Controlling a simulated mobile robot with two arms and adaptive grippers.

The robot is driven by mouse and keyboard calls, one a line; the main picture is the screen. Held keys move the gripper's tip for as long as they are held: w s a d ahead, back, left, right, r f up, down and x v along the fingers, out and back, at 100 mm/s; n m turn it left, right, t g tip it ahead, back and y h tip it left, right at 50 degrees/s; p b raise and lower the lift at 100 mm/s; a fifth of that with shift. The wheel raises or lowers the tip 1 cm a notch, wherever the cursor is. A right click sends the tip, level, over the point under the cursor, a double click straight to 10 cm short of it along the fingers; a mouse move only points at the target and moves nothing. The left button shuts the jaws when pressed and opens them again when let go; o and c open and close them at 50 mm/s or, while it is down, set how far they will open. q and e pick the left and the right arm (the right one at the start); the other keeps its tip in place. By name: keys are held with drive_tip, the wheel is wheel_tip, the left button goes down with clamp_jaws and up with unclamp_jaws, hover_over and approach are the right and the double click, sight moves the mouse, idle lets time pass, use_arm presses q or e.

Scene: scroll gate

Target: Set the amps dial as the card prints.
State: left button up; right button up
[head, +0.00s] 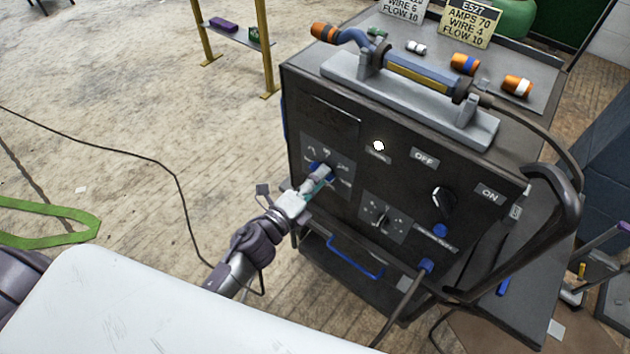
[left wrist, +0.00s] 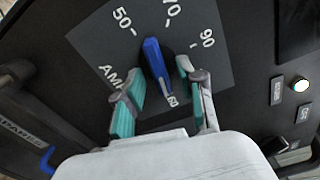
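The amps dial has a blue bar knob (left wrist: 155,58) on a grey plate with marks 50, 70 and 90, shown in the left wrist view. The knob's upper end lies between the 50 and 70 marks; which end is the pointer is unclear. My left gripper (left wrist: 158,74) is open, its teal fingers on either side of the knob, with a visible gap at least on the left. In the head view my left gripper (head: 318,182) is at the panel's left dial and largely hides it. The yellowish card (head: 469,22) reads E527, AMPS 70, WIRE 4, FLOW 10. My right gripper is not in view.
The dark machine (head: 345,130) also carries a second dial plate (head: 384,217), a black OFF/ON switch (head: 442,199) and a lit white lamp (head: 378,146). A torch rests in a grey cradle (head: 345,70) on top. A second, whiter card (head: 403,8) stands beside the first.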

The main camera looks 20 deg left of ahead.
use_arm(q)
drive_tip(key=v, duration=1.2)
drive_tip(key=s+a+f+n+g+y+p, duration=0.1)
drive_tip(key=s+f+n+g+y, duration=0.2)
drive_tip(key=f, duration=0.6)
drive_tip(key=s+a+f+n+g+p, duration=0.1)
drive_tip(key=s+f+n+g+p, duration=0.15)
drive_tip(key=f+n, duration=0.5)
drive_tip(key=s+a+f+n+g+y, duration=0.1)
drive_tip(key=s+f+n+g+y, duration=0.15)
drive_tip(key=f, duration=0.85)
drive_tip(key=s+a+f+n+g+p, duration=0.1)
drive_tip(key=s+f+n+g, duration=0.3)
drive_tip(key=s, duration=0.7)
drive_tip(key=s+a+f+n+g+p, duration=0.1)
drive_tip(key=s+f+n+g, duration=0.3)
drive_tip(key=s+f, duration=0.4)
drive_tip(key=s, duration=0.4)
drive_tip(key=shift+s+f+n+y+p, duration=0.2)
drive_tip(key=shift+f+n+y+p, duration=0.05)
drive_tip(key=shift+n+y+p, duration=0.15)
